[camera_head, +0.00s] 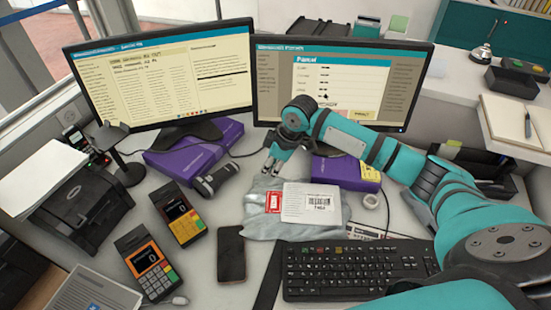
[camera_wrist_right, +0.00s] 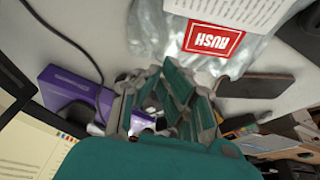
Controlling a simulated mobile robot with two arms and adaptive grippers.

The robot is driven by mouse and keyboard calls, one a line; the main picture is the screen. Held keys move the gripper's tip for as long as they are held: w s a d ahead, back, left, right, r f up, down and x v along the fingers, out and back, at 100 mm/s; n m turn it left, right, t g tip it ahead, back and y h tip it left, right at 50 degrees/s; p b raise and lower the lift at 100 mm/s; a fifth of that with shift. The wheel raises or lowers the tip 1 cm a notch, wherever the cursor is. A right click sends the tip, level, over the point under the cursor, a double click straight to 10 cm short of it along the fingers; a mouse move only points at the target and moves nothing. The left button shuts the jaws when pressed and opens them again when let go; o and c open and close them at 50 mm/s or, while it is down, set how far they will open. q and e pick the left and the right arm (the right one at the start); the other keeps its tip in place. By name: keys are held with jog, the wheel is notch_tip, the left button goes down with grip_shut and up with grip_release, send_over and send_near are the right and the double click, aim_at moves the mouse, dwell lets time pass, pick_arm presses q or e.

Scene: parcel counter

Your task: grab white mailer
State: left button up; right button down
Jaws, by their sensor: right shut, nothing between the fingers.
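The white mailer is a pale grey-white plastic bag (camera_head: 262,224) with a white barcode label and a red stamp. It lies flat on the counter in front of the right monitor. In the right wrist view the mailer (camera_wrist_right: 160,30) is at the top, its red RUSH stamp upside down. My right gripper (camera_head: 268,172) is shut and empty, just behind the mailer's upper left edge in the picture. It also shows in the right wrist view (camera_wrist_right: 172,85), apart from the mailer as far as I can tell. My left gripper is not in view.
A keyboard (camera_head: 350,268) lies in front of the mailer and a phone (camera_head: 230,254) to its left. Two monitors (camera_head: 165,75) stand behind.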

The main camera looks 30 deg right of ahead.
aim_at(279, 185)
jog(key=x, duration=0.4)
jog(key=shift+w, duration=0.15)
jog(key=s+d, duration=0.1)
jog(key=s+d+p, duration=0.1)
jog(key=shift+d+f, duration=0.15)
jog(key=shift+d, duration=0.15)
jog(key=shift+s+d, duration=0.2)
jog(key=shift+s, duration=0.05)
jog(key=shift+s+d, duration=0.1)
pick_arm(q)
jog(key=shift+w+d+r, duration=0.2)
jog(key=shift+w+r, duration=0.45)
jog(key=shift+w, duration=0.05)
pick_arm(e)
jog(key=shift+f, duration=0.1)
